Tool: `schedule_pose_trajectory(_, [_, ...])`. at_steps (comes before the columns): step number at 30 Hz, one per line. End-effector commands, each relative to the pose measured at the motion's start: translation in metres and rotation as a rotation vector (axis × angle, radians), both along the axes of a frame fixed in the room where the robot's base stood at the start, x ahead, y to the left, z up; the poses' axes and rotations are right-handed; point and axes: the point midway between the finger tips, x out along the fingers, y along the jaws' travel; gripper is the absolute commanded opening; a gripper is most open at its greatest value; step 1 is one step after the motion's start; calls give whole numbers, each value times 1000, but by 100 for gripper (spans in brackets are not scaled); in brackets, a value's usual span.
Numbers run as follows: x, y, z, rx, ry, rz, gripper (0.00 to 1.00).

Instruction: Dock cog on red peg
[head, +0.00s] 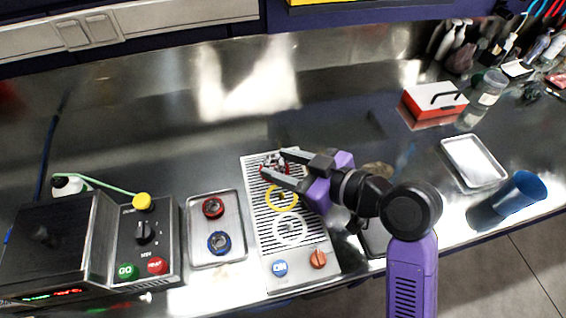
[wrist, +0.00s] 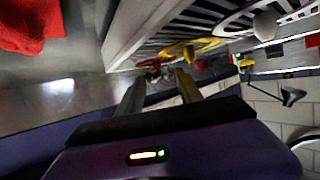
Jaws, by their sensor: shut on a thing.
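A slatted panel (head: 258,226) carries a red ring at its far end, a yellow ring (head: 282,197) in the middle and a white ring (head: 290,231) nearer. My gripper (head: 274,169) reaches the far end from the right, its fingers shut on a small grey and red cog (head: 271,160) at the red ring. The fingers and cog hide most of the red ring and its peg. In the wrist view the fingertips (wrist: 158,80) meet at the cog (wrist: 150,66), which is small and blurred. I cannot tell whether the cog is seated or just above the peg.
A control box (head: 147,245) stands further left.

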Motion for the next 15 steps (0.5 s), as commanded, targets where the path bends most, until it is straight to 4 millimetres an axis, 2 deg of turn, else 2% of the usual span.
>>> schedule_pose_trajectory(15, [0, 0, -8, 1, -1, 0, 1])
